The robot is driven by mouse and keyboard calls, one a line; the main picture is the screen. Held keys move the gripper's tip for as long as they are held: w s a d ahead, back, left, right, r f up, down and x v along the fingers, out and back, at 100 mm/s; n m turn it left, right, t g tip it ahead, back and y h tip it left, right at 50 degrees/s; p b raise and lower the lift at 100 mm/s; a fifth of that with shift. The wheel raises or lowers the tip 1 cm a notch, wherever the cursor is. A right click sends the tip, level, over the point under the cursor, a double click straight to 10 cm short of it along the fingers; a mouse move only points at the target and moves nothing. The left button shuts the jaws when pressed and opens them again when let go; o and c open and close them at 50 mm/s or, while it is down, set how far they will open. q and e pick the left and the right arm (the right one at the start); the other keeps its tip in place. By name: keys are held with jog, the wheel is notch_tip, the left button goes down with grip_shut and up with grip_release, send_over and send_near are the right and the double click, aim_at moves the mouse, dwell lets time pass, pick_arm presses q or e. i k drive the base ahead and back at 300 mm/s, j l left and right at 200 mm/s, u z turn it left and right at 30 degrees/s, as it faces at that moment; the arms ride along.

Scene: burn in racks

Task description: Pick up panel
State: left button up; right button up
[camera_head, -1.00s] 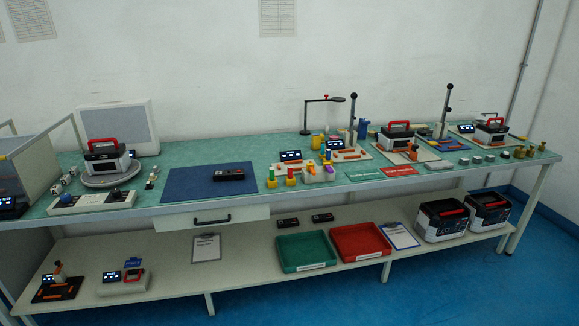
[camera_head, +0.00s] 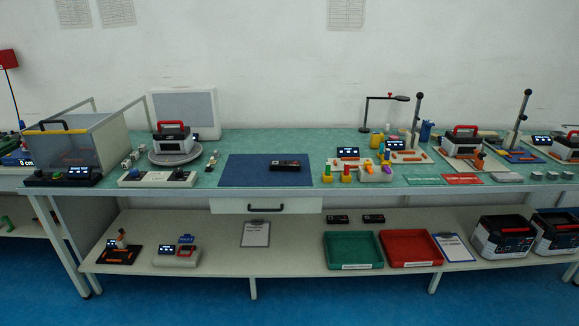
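I cannot tell for certain which thing is the panel. A white-framed flat panel with a grey face (camera_head: 186,111) stands upright at the back of the green bench, against the wall and behind a round grey turntable (camera_head: 174,158). A small black handheld unit (camera_head: 285,166) lies on the blue mat (camera_head: 245,174). Neither of my grippers shows in the head view, and nothing touches these things.
A clear-walled box (camera_head: 87,135) with a black handle stands at the bench's left. A red-handled case (camera_head: 173,139) sits on the turntable. A lower shelf holds green (camera_head: 352,250) and red (camera_head: 410,247) trays. The blue mat is mostly clear.

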aim_at(275, 165)
jog(key=i+j+z, duration=0.3)
jog(key=i+j, duration=0.75)
